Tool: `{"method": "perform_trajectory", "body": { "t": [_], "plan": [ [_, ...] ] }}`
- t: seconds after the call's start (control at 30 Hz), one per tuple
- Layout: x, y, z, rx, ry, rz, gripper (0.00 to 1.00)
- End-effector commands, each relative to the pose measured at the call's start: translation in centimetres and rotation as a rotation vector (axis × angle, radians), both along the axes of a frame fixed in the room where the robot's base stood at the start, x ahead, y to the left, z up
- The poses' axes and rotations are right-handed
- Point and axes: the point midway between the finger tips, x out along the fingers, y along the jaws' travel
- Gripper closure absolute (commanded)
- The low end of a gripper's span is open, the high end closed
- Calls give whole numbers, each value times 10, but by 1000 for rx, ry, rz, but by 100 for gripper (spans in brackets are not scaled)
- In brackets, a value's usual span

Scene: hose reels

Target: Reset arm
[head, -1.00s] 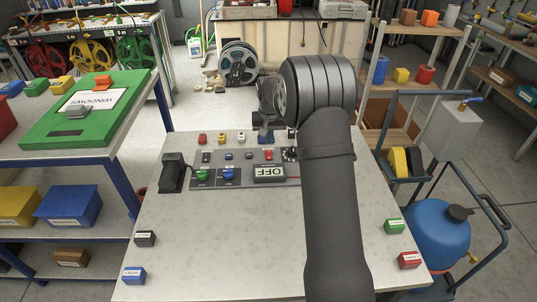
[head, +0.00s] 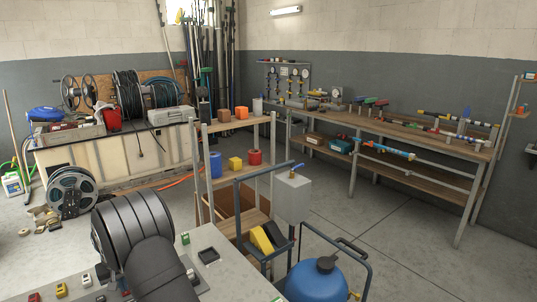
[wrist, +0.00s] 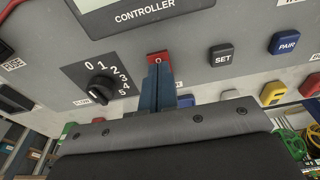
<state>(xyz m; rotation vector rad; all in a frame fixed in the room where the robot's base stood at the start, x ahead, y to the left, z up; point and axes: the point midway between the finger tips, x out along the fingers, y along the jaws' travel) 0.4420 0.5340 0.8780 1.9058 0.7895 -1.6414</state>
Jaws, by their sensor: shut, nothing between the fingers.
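My gripper (wrist: 165,88) shows in the wrist view with its two blue fingers together and nothing between them. Its tips are right at a red button (wrist: 158,57) marked O on a grey control panel (wrist: 187,35). I cannot tell whether the tips touch the button. A black dial (wrist: 100,90) marked 0 to 5 is left of the fingers. A SET button (wrist: 222,54) and a blue PAIR button (wrist: 285,42) are to the right. In the head view my arm is at the lower left and the gripper is hidden.
In the head view, a wooden shelf (head: 236,122) with coloured blocks stands behind the table (head: 238,268). A cart holds a blue tank (head: 315,283) at the front right. A long workbench (head: 395,127) is at the back right. Open floor lies in front of it.

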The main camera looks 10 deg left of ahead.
Motion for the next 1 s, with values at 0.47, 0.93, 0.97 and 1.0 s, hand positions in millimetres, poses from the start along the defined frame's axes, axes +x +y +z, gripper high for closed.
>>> {"method": "perform_trajectory", "body": {
  "t": [0.47, 0.93, 0.97, 1.0],
  "plan": [
    [0, 0, -4, 1, -1, 0, 100],
    [0, 1, 67, 4, -3, 0, 100],
    [0, 0, 59, -1, 1, 0, 100],
    [-1, -1, 47, -4, 4, 0, 100]
  ]
}}
